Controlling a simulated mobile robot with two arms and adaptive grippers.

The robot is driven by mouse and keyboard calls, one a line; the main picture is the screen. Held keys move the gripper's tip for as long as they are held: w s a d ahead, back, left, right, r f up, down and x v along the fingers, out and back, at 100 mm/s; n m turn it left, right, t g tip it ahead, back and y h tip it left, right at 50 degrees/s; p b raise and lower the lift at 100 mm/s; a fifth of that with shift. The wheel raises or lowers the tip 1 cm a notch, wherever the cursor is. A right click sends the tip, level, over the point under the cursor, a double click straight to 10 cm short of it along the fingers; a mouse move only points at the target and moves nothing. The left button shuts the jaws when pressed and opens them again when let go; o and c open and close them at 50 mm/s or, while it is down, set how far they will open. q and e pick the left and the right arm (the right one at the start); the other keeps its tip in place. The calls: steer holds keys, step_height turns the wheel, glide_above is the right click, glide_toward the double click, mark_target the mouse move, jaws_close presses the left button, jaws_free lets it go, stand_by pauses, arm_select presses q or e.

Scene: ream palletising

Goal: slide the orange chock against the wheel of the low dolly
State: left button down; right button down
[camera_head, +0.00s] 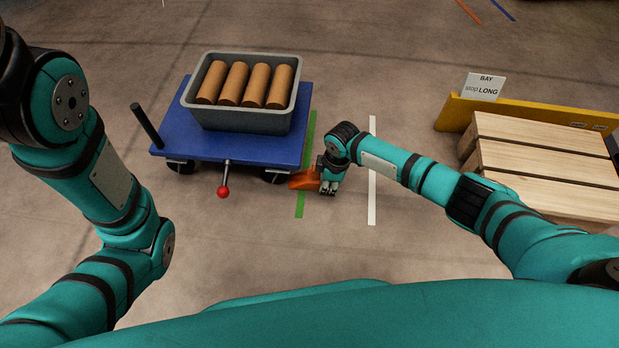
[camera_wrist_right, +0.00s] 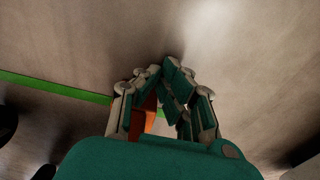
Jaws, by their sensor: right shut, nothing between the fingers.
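The orange chock (camera_head: 303,180) lies on the floor at the right front of the low blue dolly (camera_head: 200,149), close to its front right wheel (camera_head: 272,177). I cannot tell whether chock and wheel touch. My right gripper (camera_head: 328,189) is shut and empty, low at the chock's right side. In the right wrist view the shut fingers (camera_wrist_right: 165,100) partly hide the orange chock (camera_wrist_right: 143,120). My left arm comes in at the left, but its gripper is out of view.
A grey bin (camera_head: 243,121) with several brown rolls stands on the dolly. A lever with a red knob (camera_head: 223,191) sticks out in front. A green line (camera_head: 300,204) and a white line (camera_head: 372,180) mark the floor. A wooden pallet (camera_head: 545,160) stands at the right.

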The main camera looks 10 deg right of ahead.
mark_target(317, 182)
steer(key=shift+w+a+b, duration=0.2)
steer(key=shift+w+a, duration=0.05)
steer(key=shift+a, duration=0.6)
steer(key=shift+w+a+b, duration=0.2)
steer(key=shift+a, duration=0.6)
steer(key=shift+d+r, duration=0.1)
